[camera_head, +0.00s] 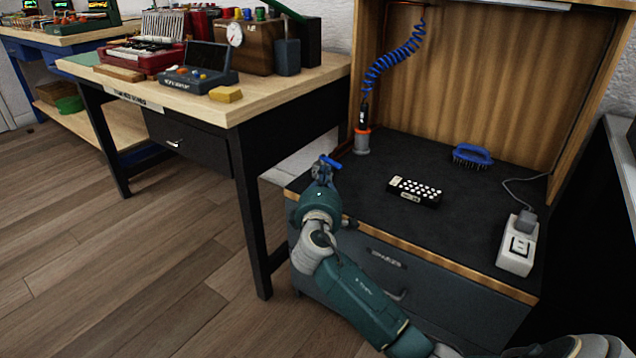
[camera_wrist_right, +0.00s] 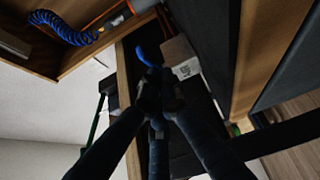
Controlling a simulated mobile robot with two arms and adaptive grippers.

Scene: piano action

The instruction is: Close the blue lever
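The blue lever (camera_head: 331,162) shows as a small blue bar just beyond my right gripper (camera_head: 322,175), near the left edge of the cabinet with the black top. In the right wrist view the lever (camera_wrist_right: 147,55) lies just ahead of the fingertips of the right gripper (camera_wrist_right: 160,92). The dark fingers come close together at their tips. I cannot tell whether they touch the lever or how far they are closed. The part that the lever sits on is mostly hidden behind the gripper. My left gripper is not in view.
A coiled blue hose (camera_head: 397,62) hangs to a nozzle in a grey holder (camera_head: 362,141). A blue brush (camera_head: 472,155), a black block with white dots (camera_head: 415,191) and a white socket box (camera_head: 517,245) are on the cabinet. A wooden workbench (camera_head: 260,95) stands left; floor before it is clear.

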